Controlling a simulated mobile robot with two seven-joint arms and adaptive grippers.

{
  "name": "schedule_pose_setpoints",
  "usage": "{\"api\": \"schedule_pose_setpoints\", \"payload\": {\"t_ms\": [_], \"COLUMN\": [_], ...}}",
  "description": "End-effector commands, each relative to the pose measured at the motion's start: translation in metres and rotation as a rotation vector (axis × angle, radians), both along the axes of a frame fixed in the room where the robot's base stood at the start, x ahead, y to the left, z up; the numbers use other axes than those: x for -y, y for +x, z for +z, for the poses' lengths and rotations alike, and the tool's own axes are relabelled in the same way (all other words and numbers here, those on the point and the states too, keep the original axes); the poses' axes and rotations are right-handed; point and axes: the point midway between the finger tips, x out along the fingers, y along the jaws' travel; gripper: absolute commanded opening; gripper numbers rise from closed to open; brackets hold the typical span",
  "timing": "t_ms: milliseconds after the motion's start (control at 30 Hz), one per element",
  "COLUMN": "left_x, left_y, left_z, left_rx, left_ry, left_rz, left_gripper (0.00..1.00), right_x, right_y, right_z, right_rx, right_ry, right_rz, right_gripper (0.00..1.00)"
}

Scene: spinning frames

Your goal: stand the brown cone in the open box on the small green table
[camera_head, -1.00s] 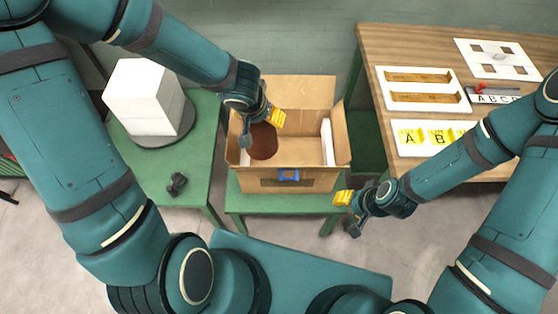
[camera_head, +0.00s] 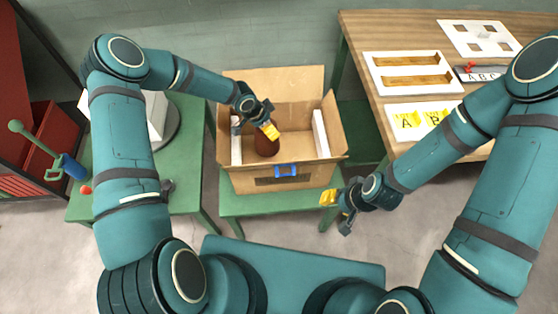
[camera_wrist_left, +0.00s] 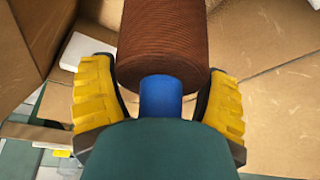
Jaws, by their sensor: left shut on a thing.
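The brown cone (camera_head: 266,146) is inside the open cardboard box (camera_head: 287,182), toward its left half. My left gripper (camera_head: 257,131) reaches into the box from above and is shut on the cone. In the left wrist view the cone's ribbed brown body (camera_wrist_left: 162,45) lies beyond the yellow fingers, with a blue core (camera_wrist_left: 160,96) between them. I cannot tell whether the cone's base touches the box floor. The box stands on the small green table (camera_head: 270,204) with its flaps folded open. My right gripper (camera_head: 335,212) is open and empty, right of the table's front edge.
White panels line the box's left (camera_head: 237,137) and right (camera_head: 321,134) inner sides. A wooden table (camera_head: 400,40) with white trays stands at the right. Another green table (camera_head: 185,190) stands at the left. Room remains in the box right of the cone.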

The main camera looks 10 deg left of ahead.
Motion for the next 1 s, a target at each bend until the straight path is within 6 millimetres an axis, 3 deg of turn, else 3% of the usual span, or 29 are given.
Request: {"api": "schedule_pose_setpoints", "payload": {"t_ms": [400, 667, 900, 1000], "left_x": [0.001, 0.001, 0.001, 0.001], "left_y": [0.002, 0.003, 0.003, 0.003], "left_z": [-0.061, -0.078, -0.107, -0.109], "left_rx": [0.001, 0.002, 0.002, 0.003], "left_ry": [0.000, 0.000, 0.000, 0.001], "left_rz": [-0.026, -0.024, -0.024, -0.025], "left_gripper": [0.35, 0.35, 0.35, 0.34], "right_x": [0.000, 0.000, 0.000, 0.000], "right_y": [-0.002, -0.001, 0.000, 0.000], "right_z": [-0.010, -0.012, -0.018, -0.018], "right_rx": [-0.004, -0.003, 0.000, 0.000], "right_ry": [0.001, 0.001, 0.000, 0.000], "right_rz": [0.004, 0.003, 0.003, 0.003], "right_gripper": [0.47, 0.47, 0.47, 0.47]}}
